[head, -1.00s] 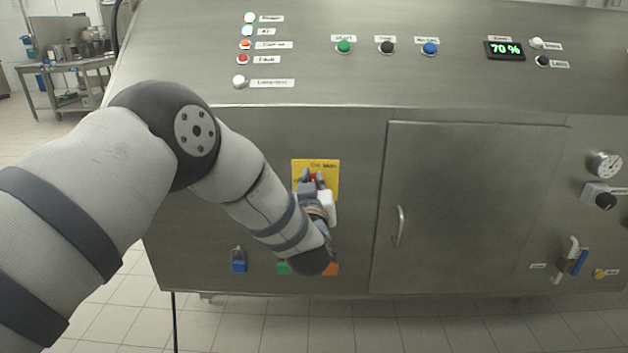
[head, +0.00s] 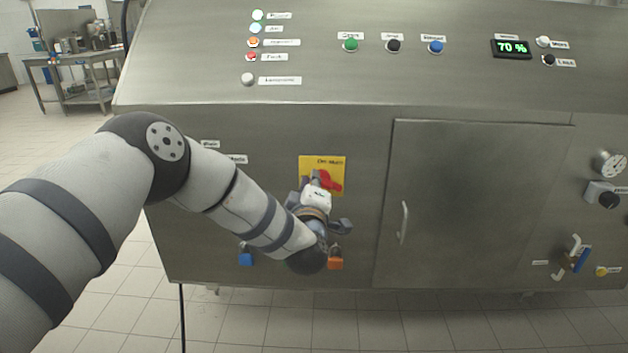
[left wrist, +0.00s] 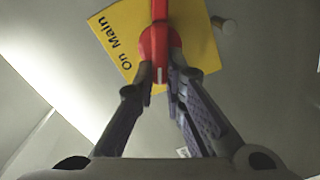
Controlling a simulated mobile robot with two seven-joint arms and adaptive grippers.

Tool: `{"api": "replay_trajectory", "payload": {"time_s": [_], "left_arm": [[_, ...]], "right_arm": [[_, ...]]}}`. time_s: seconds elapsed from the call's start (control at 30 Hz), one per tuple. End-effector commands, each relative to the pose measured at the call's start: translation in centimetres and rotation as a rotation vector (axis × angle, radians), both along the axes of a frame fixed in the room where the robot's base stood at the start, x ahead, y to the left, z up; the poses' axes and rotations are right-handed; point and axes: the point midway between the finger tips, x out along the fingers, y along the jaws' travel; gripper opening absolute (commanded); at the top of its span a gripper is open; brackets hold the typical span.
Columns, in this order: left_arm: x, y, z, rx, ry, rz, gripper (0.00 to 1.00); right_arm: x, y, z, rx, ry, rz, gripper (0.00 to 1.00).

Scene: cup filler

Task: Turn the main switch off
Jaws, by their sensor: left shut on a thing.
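The main switch is a red rotary handle (head: 330,182) on a yellow plate (head: 335,162) on the cabinet front. In the head view the handle reaches out to the right of my left gripper (head: 317,182), which covers part of it. In the left wrist view the red handle (left wrist: 158,45) runs between the two fingers of my left gripper (left wrist: 156,82), beside the "On" and "Main" lettering on the yellow plate (left wrist: 118,38). The left gripper is shut on the handle. My right gripper is in neither view.
Below the switch are a blue part (head: 246,258) and an orange part (head: 335,261). A cabinet door (head: 470,200) with an upright handle (head: 404,222) is to the right. Buttons and lamps line the sloped panel above. The floor in front is clear.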

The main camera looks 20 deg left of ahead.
Motion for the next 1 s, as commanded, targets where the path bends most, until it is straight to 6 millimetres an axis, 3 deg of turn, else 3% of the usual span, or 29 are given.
{"api": "replay_trajectory", "payload": {"time_s": [0.5,1.0], "left_arm": [[-0.07,0.11,-0.91,-0.345,-0.096,-0.001,0.00],[-0.06,0.06,-0.96,-0.432,-0.122,-0.002,0.00]], "right_arm": [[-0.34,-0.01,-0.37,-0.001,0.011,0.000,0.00],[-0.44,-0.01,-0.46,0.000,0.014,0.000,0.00]]}}
